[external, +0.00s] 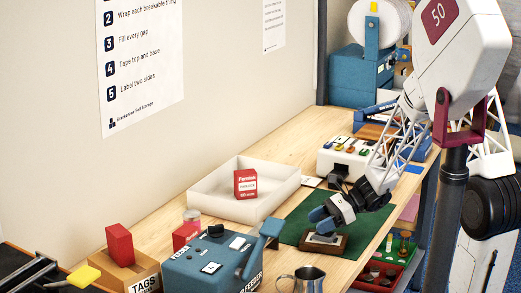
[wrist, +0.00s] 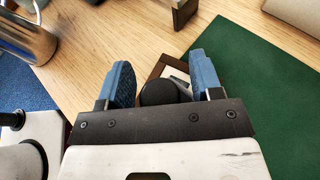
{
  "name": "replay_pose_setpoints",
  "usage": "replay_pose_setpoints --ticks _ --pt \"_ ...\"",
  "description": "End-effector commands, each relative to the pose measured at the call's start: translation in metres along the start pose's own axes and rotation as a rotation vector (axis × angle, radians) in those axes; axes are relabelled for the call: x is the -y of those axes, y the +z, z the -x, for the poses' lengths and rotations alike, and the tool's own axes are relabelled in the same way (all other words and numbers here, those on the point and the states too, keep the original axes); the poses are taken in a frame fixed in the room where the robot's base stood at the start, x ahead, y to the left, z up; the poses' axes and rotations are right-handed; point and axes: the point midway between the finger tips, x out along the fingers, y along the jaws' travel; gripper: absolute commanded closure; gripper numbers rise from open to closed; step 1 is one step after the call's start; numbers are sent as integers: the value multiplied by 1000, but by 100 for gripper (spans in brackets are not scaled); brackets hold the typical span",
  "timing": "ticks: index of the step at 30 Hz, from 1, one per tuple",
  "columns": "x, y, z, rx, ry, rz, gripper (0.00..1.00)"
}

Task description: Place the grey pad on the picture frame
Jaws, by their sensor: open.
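A brown wooden picture frame (external: 338,248) lies on the green mat (external: 291,231) near its front edge. A small grey patch (external: 322,238) shows on top of it; I cannot tell whether this is the grey pad or the frame's own face. My gripper (external: 319,222) is low, just above the frame, with blue fingertips apart. In the wrist view the open fingers (wrist: 160,62) straddle a corner of the frame (wrist: 153,70), with a grey-white strip (wrist: 181,77) inside it. The gripper's dark body hides the rest. Nothing is clearly held.
A white tray (external: 215,204) holds a red carton (external: 245,184). A blue machine (external: 205,268) and a metal mug (external: 303,281) stand in front; the mug also shows in the wrist view (wrist: 25,32). A red bin (external: 385,273) sits at right. Some mat is clear.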

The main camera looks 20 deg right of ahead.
Motion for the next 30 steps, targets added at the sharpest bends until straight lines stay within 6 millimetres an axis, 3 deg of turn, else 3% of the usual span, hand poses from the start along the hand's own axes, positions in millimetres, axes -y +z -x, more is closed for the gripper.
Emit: replay_pose_setpoints --ticks 11,30 --pt "0 2 17 0 -1 0 41" --pt "1 3 92 0 -3 1 41"
